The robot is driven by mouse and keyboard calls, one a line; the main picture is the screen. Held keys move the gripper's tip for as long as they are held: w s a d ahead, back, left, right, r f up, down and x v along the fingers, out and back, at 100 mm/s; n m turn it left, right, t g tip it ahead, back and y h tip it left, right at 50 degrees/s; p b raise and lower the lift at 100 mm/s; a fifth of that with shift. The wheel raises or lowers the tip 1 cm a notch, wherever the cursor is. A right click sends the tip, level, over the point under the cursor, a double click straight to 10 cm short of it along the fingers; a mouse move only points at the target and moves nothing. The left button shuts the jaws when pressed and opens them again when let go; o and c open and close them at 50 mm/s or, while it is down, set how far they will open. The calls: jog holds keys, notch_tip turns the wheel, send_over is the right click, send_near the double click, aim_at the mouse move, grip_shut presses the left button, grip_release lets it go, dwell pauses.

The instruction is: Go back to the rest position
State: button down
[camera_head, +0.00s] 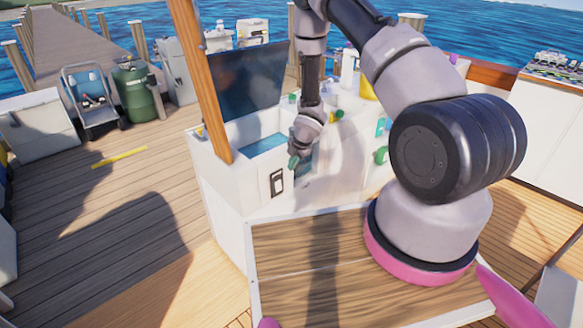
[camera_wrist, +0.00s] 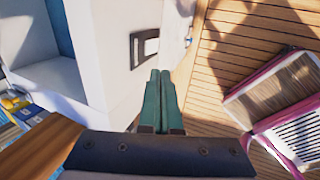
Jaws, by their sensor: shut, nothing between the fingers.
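My gripper (camera_head: 294,160) hangs at the end of my arm in front of the white engine box in the head view. In the wrist view its two green fingers (camera_wrist: 159,100) are together with nothing between them. The white engine box (camera_head: 222,190) has a raised dark hatch lid (camera_head: 245,78) and an opening on top. A black latch (camera_head: 277,183) is on its front face, and it also shows in the wrist view (camera_wrist: 143,46) just beyond the fingertips. I cannot tell whether the fingers touch the box.
A wooden post (camera_head: 203,85) rises at the box's left corner. A folded cart (camera_head: 92,100) and a green tank (camera_head: 137,92) stand at the back left. A yellow strip (camera_head: 119,157) lies on the deck. The deck (camera_head: 90,215) at the left is mostly clear.

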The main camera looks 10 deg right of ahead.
jog(key=w+d+r+m+t+h, duration=0.15)
jog(key=r+m, duration=0.25)
jog(key=r, duration=0.6)
jog(key=w+d+r+m, duration=0.2)
jog(key=d+r+m, duration=0.1)
jog(key=r, duration=0.7)
jog(key=s+d+r+m+h, duration=0.1)
jog(key=s+d+r+m, duration=0.2)
jog(key=r, duration=0.5)
jog(key=s+d+r+m, duration=0.1)
jog(key=s+r+m, duration=0.25)
jog(key=r, duration=0.45)
jog(key=s+r+m+t, duration=0.1)
jog(key=s+r+m, duration=0.6)
jog(key=s+r, duration=0.45)
jog(key=s+a+r+m+y, duration=0.1)
jog(key=s+r+m, duration=0.2)
jog(key=s, duration=0.5)
jog(key=s+a+r+m+y, duration=0.1)
jog(key=s+r+m, duration=0.2)
jog(key=s, duration=0.5)
jog(key=shift+a+r+m+t, duration=0.3)
jog(key=shift+m+t, duration=0.15)
jog(key=shift+m, duration=0.4)
jog(key=shift+w, duration=0.15)
